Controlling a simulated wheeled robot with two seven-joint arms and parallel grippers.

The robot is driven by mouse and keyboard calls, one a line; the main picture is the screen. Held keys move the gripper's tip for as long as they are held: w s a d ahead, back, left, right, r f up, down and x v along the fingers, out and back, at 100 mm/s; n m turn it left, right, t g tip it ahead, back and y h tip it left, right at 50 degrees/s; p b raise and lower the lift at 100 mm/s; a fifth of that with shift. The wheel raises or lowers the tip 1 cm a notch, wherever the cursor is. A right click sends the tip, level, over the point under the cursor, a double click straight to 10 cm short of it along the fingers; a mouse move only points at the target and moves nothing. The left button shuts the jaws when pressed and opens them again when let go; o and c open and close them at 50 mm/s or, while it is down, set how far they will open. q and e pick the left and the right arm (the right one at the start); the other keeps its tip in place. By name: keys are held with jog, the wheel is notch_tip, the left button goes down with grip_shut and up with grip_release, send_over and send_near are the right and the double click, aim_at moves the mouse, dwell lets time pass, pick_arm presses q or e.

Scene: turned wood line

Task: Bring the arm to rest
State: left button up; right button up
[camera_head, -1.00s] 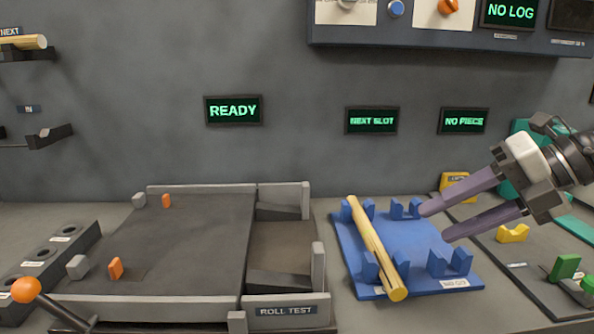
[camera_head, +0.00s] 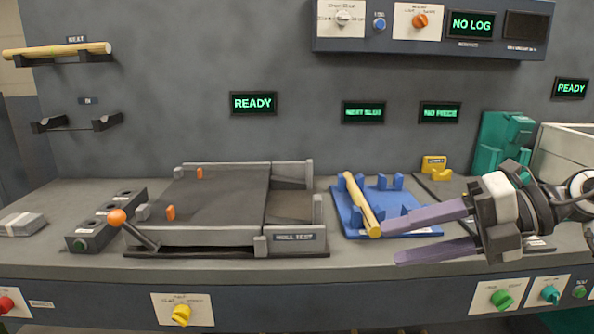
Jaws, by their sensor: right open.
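My right gripper (camera_head: 405,238) comes in from the right, its two purple fingers spread apart with nothing between them. It hangs in front of the right part of the blue rack (camera_head: 395,207) and hides some of it. A light wooden rod (camera_head: 361,205) lies across the left cradles of the blue rack, apart from the fingers as far as I can see. My left gripper is out of view.
The grey roll test tray (camera_head: 215,205) with an orange-knobbed lever (camera_head: 117,217) stands left of the rack. Another rod (camera_head: 65,49) rests on a wall holder. A green machine (camera_head: 503,140) and pale bin (camera_head: 568,150) stand right. Knobs line the bench front.

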jog(key=s+a+f+m+t+y+p, duration=0.1)
jog(key=a+m+t+y+p, duration=0.1)
jog(key=a+m+t+y, duration=0.4)
jog(key=s+d+f+m+t+h+p, duration=0.1)
jog(key=d+f+m+t+h, duration=0.25)
jog(key=f+m+h, duration=0.45)
jog(key=d+f+m+t+h+p, duration=0.15)
jog(key=f+m+t+h, duration=0.35)
jog(key=f+m, duration=0.7)
pick_arm(q)
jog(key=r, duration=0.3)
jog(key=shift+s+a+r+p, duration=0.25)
jog(key=shift+p, duration=0.1)
pick_arm(e)
jog(key=s+f+m+g+h, duration=0.3)
jog(key=s+f+m+g, duration=0.4)
jog(key=s+f, duration=1.2)
jog(key=shift+s+f+g, duration=0.3)
jog(key=shift+s+g, duration=0.45)
jog(key=shift+g, duration=0.5)
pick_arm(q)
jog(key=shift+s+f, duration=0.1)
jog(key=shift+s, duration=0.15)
